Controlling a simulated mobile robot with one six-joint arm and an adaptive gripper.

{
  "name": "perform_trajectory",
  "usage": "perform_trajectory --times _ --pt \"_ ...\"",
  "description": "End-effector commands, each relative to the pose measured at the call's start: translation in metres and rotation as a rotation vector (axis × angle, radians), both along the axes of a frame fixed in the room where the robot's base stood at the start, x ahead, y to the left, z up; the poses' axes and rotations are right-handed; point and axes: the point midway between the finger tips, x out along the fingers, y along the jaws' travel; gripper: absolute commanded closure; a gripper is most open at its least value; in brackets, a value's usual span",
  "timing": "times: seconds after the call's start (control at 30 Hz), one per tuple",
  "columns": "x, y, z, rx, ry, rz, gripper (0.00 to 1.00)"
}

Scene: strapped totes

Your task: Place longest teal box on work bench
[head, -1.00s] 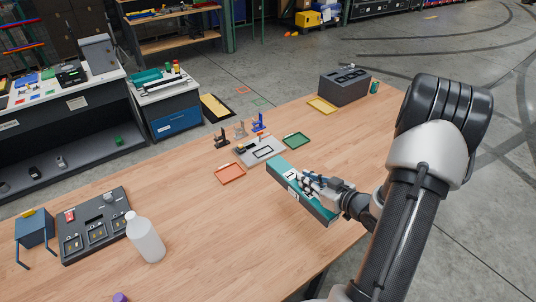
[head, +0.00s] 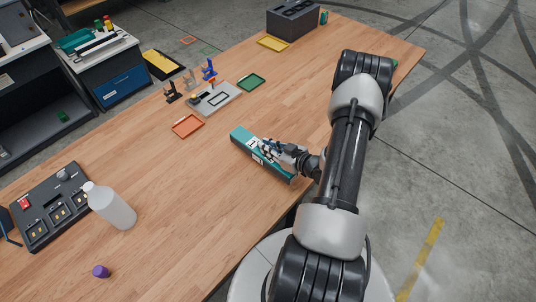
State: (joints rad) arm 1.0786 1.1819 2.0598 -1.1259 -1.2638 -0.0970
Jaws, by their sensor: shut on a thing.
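The long teal box (head: 242,138) with white labels is at the right part of the wooden work bench (head: 150,190), near its front edge. My gripper (head: 268,150) is shut on the box around its middle, from the right side. The fingers hide part of the box. The box lies roughly level, slanting down to the right; I cannot tell whether its underside touches the bench top or is slightly above it.
An orange tray (head: 187,126), a green tray (head: 251,82) and a grey fixture plate (head: 215,99) lie beyond the box. A white bottle (head: 112,207), a purple cap (head: 101,271) and a dark panel (head: 52,206) are at left. The bench between bottle and box is clear.

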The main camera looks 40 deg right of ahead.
Motion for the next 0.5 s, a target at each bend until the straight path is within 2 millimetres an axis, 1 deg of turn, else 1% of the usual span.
perform_trajectory --times 0.07,0.27,0.33,0.5 --pt "0.000 0.000 -0.006 0.000 -0.002 0.000 1.00" --pt "0.000 0.000 -0.034 0.002 -0.001 -0.001 1.00" --pt "0.000 0.000 -0.037 0.000 -0.002 -0.001 1.00" --pt "0.000 0.000 -0.036 -0.001 -0.002 -0.001 1.00"
